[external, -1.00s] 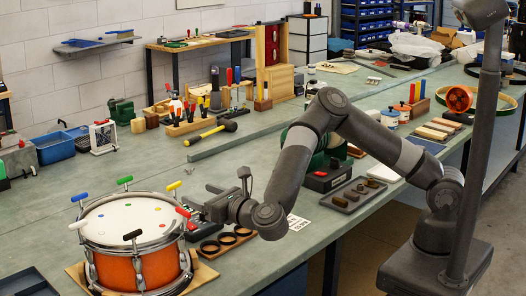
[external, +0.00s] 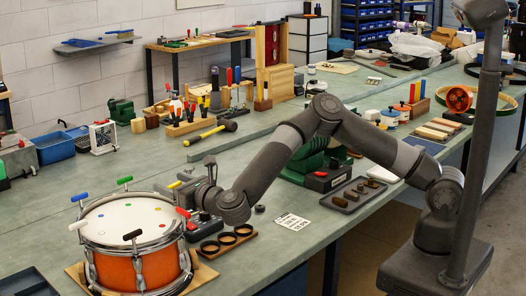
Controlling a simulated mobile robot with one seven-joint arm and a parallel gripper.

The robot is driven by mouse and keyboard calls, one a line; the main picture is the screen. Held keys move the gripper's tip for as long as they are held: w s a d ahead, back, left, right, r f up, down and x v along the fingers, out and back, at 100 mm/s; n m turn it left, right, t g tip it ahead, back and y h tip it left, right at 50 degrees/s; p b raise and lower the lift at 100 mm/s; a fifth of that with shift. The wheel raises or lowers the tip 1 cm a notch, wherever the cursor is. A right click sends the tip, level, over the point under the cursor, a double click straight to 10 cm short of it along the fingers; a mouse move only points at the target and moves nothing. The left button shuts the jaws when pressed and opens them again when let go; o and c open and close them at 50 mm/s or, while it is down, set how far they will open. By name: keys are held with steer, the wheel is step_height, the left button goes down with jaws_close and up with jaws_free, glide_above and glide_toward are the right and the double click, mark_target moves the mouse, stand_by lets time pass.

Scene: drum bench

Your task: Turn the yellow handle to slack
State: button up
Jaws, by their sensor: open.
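The orange drum (external: 122,272) stands at the left front of the bench, with coloured handles around its white head (external: 150,218). The yellow handle (external: 174,185) is at the rim's back right and points up to the right. My gripper (external: 187,182) is open, just right of the yellow handle, its fingers toward it. Whether the fingers touch the handle or stand around it is too small to tell. My wrist hides part of the bench behind it.
Other handles ring the drum: red (external: 183,212) close below my gripper, green (external: 124,180), blue (external: 79,197), white (external: 78,225) and black (external: 132,235). A holder with dark rings (external: 227,240) lies under my forearm. A mallet (external: 211,131) lies behind.

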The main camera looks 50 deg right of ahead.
steer(key=shift+c, duration=0.3)
steer(key=c, duration=0.9)
steer(key=shift+n+y, duration=0.3)
steer(key=shift+y, duration=0.2)
steer(key=n+g+y, duration=0.1)
steer(key=y, duration=0.1)
steer(key=n+y, duration=0.2)
steer(key=y, duration=0.1)
steer(key=shift+d+n+g, duration=0.1)
steer(key=shift+n+g, duration=0.2)
steer(key=shift+g, duration=0.1)
steer(key=n+g+y, duration=0.4)
steer(key=y, duration=0.2)
steer(key=shift+c, duration=0.2)
steer(key=shift+o, duration=0.2)
steer(key=n+g+y, duration=0.1)
steer(key=n+g, duration=0.1)
steer(key=g, duration=0.1)
steer(key=n+g+y, duration=0.2)
steer(key=n+g, duration=0.1)
steer(key=g, duration=0.1)
steer(key=shift+y, duration=0.3)
steer(key=shift+n+g+y, duration=0.4)
steer(key=shift+n+g, duration=0.9)
steer(key=shift+g, duration=0.4)
steer(key=shift+r+g, duration=0.1)
steer(key=shift+g, duration=0.2)
